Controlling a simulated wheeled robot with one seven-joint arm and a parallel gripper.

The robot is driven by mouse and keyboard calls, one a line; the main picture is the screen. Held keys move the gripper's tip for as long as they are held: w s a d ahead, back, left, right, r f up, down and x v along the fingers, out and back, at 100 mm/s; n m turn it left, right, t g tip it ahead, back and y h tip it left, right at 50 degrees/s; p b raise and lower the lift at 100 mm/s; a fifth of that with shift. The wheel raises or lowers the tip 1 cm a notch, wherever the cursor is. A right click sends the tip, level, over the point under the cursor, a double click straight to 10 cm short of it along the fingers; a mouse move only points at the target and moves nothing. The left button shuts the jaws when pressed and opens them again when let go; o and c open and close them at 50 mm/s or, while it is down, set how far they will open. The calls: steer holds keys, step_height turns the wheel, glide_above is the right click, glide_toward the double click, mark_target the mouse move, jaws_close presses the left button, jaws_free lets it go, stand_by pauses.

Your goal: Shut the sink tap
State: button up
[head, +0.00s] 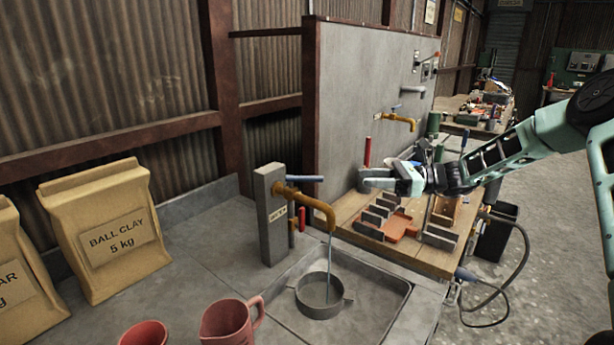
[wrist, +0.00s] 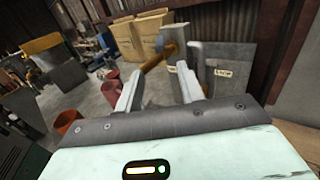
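The sink tap is a brass spout (head: 318,204) on a grey post (head: 270,215), with a grey-blue lever (head: 304,178) at its top pointing right. A thin stream of water (head: 329,265) runs from the spout into a round metal pot (head: 319,295) in the sink (head: 380,305). My gripper (head: 364,178) is to the right of the tap, apart from it, with its fingers towards it. In the wrist view the two fingers (wrist: 159,88) stand apart with nothing between them, and the brass spout (wrist: 158,62) shows beyond them.
A second brass tap (head: 398,121) is on the grey panel (head: 355,75) behind. Red mugs (head: 226,322) and clay bags (head: 110,235) stand left. A wooden bench (head: 350,208) with grey blocks, a red tray (head: 402,226) and a red-topped cylinder (head: 367,155) lies beside the sink.

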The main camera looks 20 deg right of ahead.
mark_target(293, 178)
steer(key=p+x, duration=0.4)
steer(key=x, duration=1.2)
steer(key=shift+s+a, duration=0.1)
steer(key=shift+s, duration=0.05)
steer(key=shift+c, duration=0.4)
jaws_close()
